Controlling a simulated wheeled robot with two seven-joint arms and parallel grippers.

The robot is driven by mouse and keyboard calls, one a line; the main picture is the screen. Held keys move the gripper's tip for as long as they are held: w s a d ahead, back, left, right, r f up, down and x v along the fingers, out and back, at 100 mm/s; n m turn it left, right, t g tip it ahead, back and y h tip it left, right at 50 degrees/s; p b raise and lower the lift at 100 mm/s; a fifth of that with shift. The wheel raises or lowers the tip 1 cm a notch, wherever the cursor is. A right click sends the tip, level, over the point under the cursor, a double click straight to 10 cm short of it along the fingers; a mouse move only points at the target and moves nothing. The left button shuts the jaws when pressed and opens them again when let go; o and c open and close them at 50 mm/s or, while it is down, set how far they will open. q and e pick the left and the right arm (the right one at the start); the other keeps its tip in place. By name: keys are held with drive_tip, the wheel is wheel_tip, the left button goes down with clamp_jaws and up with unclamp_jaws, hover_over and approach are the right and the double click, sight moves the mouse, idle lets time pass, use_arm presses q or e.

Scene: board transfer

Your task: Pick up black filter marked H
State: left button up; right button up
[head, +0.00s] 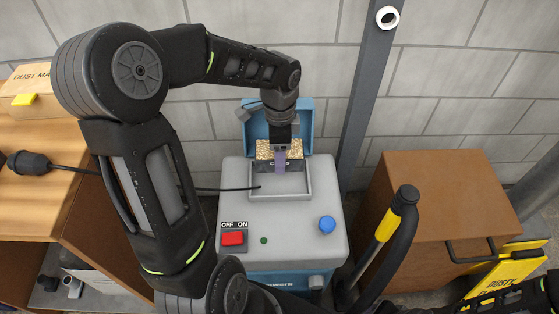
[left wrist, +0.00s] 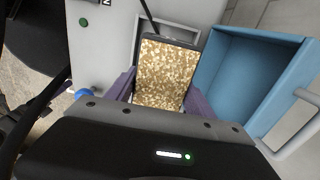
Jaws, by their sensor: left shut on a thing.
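My left gripper (head: 280,165) is shut on a filter (head: 265,152) with a gold speckled face and a black frame. The filter is above the back of the recess in the grey machine's top, in front of the open blue lid (head: 305,115). In the left wrist view the filter (left wrist: 168,72) sits between my purple fingers. Small pale marks on its black edge are too small to read, so I cannot tell whether it bears an H.
The grey machine (head: 285,232) has a red switch (head: 232,239) and a blue knob (head: 327,224). A black cable (head: 225,188) crosses its top. A wooden bench (head: 45,210) stands left, a brown cabinet (head: 430,190) right. A grey post (head: 365,100) rises behind.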

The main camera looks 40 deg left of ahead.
use_arm(q)
drive_tip(key=shift+r, duration=0.55)
